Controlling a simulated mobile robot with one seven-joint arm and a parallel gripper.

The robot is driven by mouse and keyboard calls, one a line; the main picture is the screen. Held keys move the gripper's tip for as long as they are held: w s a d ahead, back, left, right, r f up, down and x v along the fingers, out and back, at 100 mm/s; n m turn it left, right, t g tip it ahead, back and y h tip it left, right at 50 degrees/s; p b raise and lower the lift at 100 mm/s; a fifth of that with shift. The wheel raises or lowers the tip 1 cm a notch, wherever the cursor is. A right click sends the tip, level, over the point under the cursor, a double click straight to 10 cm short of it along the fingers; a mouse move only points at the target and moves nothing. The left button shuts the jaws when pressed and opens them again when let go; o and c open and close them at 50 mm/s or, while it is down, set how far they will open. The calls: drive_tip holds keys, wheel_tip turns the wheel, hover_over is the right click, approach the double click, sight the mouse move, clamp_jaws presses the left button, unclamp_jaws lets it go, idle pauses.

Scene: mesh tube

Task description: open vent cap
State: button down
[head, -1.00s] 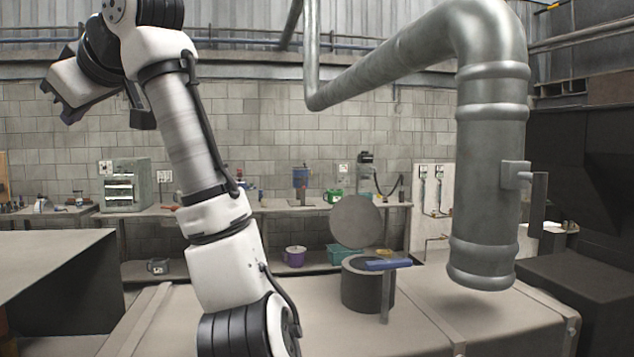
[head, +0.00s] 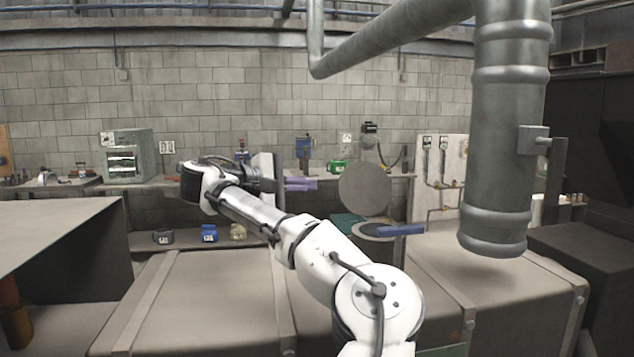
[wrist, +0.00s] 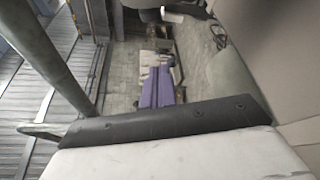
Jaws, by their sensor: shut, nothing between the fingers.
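The vent cap (head: 365,189) is a round grey disc in the head view. It stands on edge, raised above a short dark vent cylinder (head: 372,246) on the grey duct. A blue bar handle (head: 401,230) sticks out at the cylinder's rim. My arm hides the cylinder's lower part. My gripper (head: 314,184) has purple fingers, is shut and empty, and points right toward the disc's left edge, with a visible gap. The purple fingers also show in the wrist view (wrist: 157,88).
A thick vertical pipe (head: 505,130) hangs right of the vent. A table (head: 60,235) is at left. A back bench holds a grey cabinet (head: 127,157) and small tools. The duct top (head: 205,290) left of my arm is clear.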

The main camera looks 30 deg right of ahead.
sight(344, 183)
drive_tip(key=s+d+p, duration=0.1)
drive_tip(key=d, duration=0.1)
drive_tip(key=d+p, duration=0.2)
drive_tip(key=d, duration=0.1)
drive_tip(key=s+d+p, duration=0.1)
drive_tip(key=d+p, duration=0.1)
drive_tip(key=d, duration=0.1)
drive_tip(key=shift+s+r, duration=0.15)
drive_tip(key=shift+s, duration=0.2)
drive_tip(key=shift+a, duration=0.1)
